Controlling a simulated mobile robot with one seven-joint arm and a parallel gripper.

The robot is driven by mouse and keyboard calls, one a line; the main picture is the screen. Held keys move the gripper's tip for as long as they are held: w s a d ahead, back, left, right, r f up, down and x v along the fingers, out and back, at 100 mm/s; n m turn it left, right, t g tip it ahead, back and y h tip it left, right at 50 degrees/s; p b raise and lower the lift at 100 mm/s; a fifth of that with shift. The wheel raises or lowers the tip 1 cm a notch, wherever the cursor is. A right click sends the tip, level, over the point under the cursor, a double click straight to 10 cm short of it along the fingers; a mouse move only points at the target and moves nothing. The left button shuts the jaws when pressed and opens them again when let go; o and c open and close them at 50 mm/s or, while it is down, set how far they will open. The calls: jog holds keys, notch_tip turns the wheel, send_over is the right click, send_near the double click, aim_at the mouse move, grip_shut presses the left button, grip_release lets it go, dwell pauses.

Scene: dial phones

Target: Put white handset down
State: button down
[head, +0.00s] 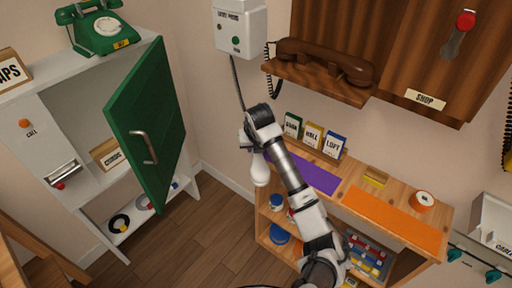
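The white handset (260,170) is in mid-air at the picture's middle, its round lower end pointing down. Its upper part is hidden by my gripper (250,139). My gripper appears shut on it, though the fingers are small and partly covered. A dark cord runs from the white wall phone box (239,30) down to the handset at my gripper. The box hangs on the wall above, with a green button on its front.
A green cabinet door (147,125) stands open to the left. A brown handset (325,60) lies on a wooden wall shelf at upper right. The low wooden shelf unit (347,183) with purple and orange mats is right of my gripper. Floor (205,235) is clear.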

jog(key=c, duration=1.1)
grip_release()
jog(key=shift+s+f, duration=0.15)
jog(key=shift+f, duration=0.25)
jog(key=shift+d, duration=0.1)
jog(key=shift+d+r+p, duration=0.15)
jog(key=shift+r+p, duration=0.45)
jog(key=shift+r, duration=0.15)
jog(key=v, duration=0.4)
jog(key=b+v, duration=0.1)
jog(key=v, duration=0.3)
jog(key=b+v, duration=0.1)
jog(key=v, duration=0.2)
jog(key=shift+a+r, duration=0.2)
jog(key=shift+r, duration=0.25)
